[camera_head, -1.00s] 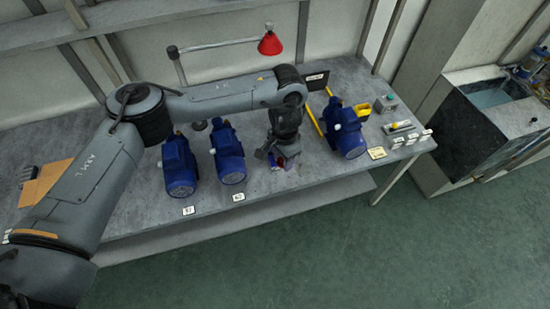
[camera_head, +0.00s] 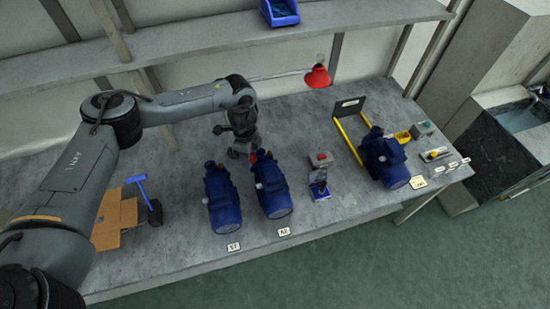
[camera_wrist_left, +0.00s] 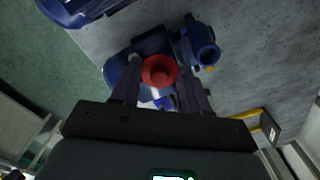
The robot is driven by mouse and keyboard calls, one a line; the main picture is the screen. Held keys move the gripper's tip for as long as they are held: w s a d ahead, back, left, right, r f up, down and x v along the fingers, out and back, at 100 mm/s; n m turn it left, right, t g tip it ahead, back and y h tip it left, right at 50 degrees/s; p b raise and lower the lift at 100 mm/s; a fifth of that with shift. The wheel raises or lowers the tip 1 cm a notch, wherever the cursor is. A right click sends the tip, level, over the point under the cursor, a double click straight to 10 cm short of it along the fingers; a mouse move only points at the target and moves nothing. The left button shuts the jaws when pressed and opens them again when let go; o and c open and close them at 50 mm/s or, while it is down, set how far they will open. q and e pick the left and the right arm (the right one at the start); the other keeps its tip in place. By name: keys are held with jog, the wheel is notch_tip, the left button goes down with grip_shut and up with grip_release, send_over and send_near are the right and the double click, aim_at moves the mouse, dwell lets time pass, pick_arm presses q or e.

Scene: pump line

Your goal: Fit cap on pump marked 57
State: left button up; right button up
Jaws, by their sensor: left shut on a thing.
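My left gripper (camera_head: 246,150) is shut on a small red cap (camera_wrist_left: 159,71), seen between the fingers (camera_wrist_left: 160,95) in the left wrist view. In the head view it is at the far end of the middle blue pump (camera_head: 273,190); whether cap and pump touch is unclear. A blue pump with a round open port (camera_wrist_left: 207,54) shows just beyond the cap in the wrist view. Another blue pump (camera_head: 223,205) stands to the left and a third (camera_head: 386,163) to the right. Small tags (camera_head: 233,246) lie in front of the pumps; I cannot read them surely. My right gripper is not in view.
A small stand with a red top (camera_head: 321,160) is between the middle and right pumps. A red lamp (camera_head: 317,76) hangs behind. A yellow frame with a dark sign (camera_head: 349,107) is by the right pump. Cardboard (camera_head: 110,222) and a blue-handled tool (camera_head: 150,203) lie left.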

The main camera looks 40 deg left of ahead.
pick_arm(q)
jog(key=shift+m, duration=0.9)
jog(key=s+a, duration=0.2)
jog(key=a, duration=0.3)
jog(key=s+a+p, duration=0.1)
jog(key=s+a, duration=0.2)
jog(key=a, duration=0.1)
jog(key=s+a+p, duration=0.1)
jog(key=s+a, duration=0.1)
jog(key=a, duration=0.3)
jog(key=shift+s+a+f, duration=0.25)
jog(key=shift+s+a, duration=0.05)
notch_tip(320, 180, down, 5)
jog(key=b, duration=0.5)
jog(key=shift+f, duration=0.45)
jog(key=shift+p, duration=0.35)
jog(key=shift+p, duration=0.3)
